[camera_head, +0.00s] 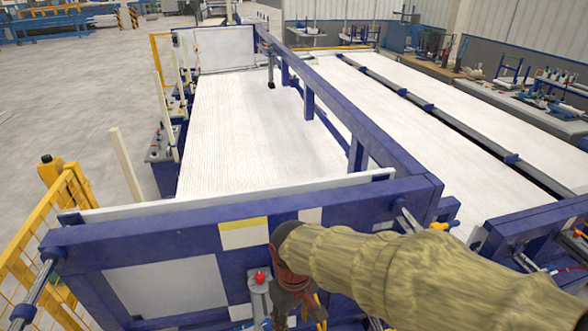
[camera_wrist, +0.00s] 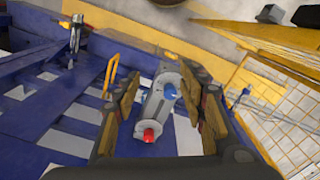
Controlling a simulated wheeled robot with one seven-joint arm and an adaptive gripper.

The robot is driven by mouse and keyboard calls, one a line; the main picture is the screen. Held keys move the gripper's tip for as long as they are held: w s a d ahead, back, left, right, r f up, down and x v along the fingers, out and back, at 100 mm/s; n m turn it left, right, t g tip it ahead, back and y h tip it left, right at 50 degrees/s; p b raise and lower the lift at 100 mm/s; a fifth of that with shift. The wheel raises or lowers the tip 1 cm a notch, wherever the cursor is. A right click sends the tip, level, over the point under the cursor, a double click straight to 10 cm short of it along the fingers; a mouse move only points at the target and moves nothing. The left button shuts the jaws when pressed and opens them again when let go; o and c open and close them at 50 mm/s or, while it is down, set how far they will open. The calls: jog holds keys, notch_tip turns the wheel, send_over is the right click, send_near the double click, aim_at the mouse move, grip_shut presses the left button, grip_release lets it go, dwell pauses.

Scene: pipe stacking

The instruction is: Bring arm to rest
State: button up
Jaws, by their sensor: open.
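My arm, in a tan sleeve, reaches in from the right of the head view. My gripper (camera_head: 296,312) hangs at the front of the blue frame, partly cut off by the lower picture edge. In the wrist view my gripper (camera_wrist: 165,97) shows its two fingers wide apart with nothing held between them. Beyond the fingers is a grey control box with a red button (camera_wrist: 150,135) and a blue button (camera_wrist: 169,91). The red button also shows in the head view (camera_head: 260,277), just left of my gripper.
A blue machine frame (camera_head: 120,240) with a long white bed (camera_head: 260,130) fills the middle. A yellow mesh fence (camera_head: 50,250) stands at the left. More white beds (camera_head: 430,110) lie to the right. Open concrete floor (camera_head: 80,100) is at the far left.

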jog(key=s+d+f+m+t+b, duration=0.2)
jog(key=s+d+m+b, duration=0.1)
jog(key=d+b, duration=0.5)
jog(key=s+d+f+m+t+b, duration=0.2)
jog(key=s+d+m+t+b, duration=0.1)
jog(key=d+b, duration=0.6)
jog(key=shift+s+d+m+t, duration=0.3)
jog(key=shift+s+d+m, duration=0.4)
jog(key=shift+s+d, duration=0.4)
jog(key=shift+s+a, duration=0.1)
